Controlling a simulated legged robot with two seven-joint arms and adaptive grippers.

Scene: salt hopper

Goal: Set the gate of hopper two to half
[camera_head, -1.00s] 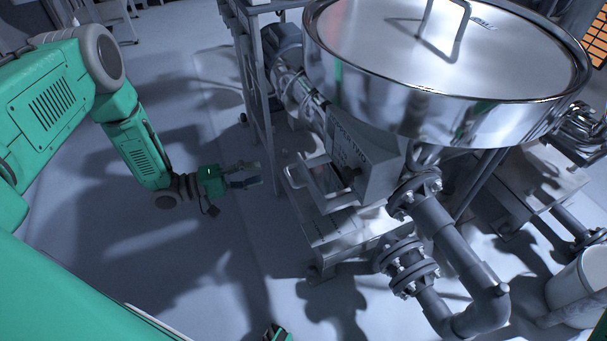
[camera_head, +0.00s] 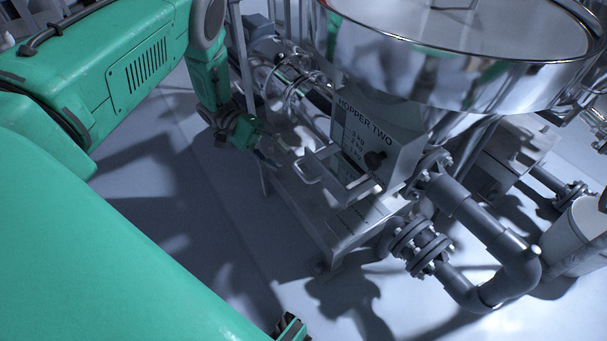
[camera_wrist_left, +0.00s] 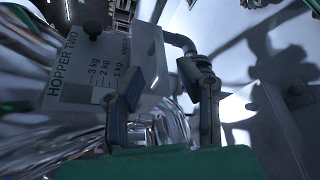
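Hopper two is a shiny steel drum (camera_head: 450,85) with a grey box below it labelled HOPPER TWO (camera_head: 362,120). A pale U-shaped handle (camera_head: 303,172) sticks out under the box on the left side; how far the gate is out I cannot tell. My left gripper (camera_head: 272,152) is left of the handle, apart from it, at the box's side. In the left wrist view its two fingers (camera_wrist_left: 160,85) are spread and empty, with the labelled box (camera_wrist_left: 75,65) beyond. A dark and green tip, possibly my right gripper (camera_head: 290,328), shows at the bottom edge.
A grey stand (camera_head: 345,225) lies under the box. Flanged grey pipes (camera_head: 480,225) run to the right, near a white bucket (camera_head: 572,240). Frame posts (camera_head: 243,75) stand behind my left gripper.

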